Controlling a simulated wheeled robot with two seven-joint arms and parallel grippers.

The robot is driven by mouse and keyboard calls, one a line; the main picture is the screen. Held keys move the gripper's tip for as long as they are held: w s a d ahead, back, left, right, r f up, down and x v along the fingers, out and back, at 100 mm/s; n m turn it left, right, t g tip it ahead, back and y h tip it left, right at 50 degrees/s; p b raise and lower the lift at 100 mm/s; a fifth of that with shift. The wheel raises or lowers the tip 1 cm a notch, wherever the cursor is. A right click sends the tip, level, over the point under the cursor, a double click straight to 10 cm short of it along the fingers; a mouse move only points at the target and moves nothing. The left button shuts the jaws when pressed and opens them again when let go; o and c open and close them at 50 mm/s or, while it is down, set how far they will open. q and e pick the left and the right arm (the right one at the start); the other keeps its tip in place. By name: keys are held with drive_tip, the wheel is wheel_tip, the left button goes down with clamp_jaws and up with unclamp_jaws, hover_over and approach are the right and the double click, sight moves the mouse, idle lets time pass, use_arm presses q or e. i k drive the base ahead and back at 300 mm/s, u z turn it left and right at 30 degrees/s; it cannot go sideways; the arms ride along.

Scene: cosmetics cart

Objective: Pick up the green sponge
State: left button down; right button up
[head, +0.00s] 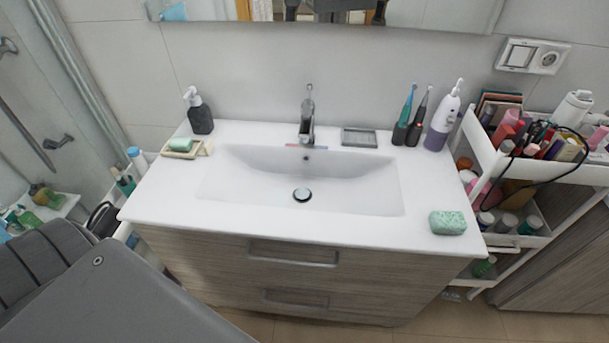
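A green sponge-like block (447,222) with a mottled pattern lies flat on the front right corner of the white washbasin counter (300,237). Neither of my grippers shows in the head view, so nothing is seen touching either block.
The basin's tap (307,120) stands at the back centre. A dark soap dispenser (200,115) stands back left. Toothbrushes (403,118) and a white-purple bottle (442,120) stand back right. A crowded white cart (483,146) is at the right. Counter around the mottled block is clear.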

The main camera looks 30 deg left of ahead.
sight(444, 222)
drive_tip(key=u, duration=1.8)
drive_tip(key=k, duration=0.65)
drive_tip(key=z, duration=0.4)
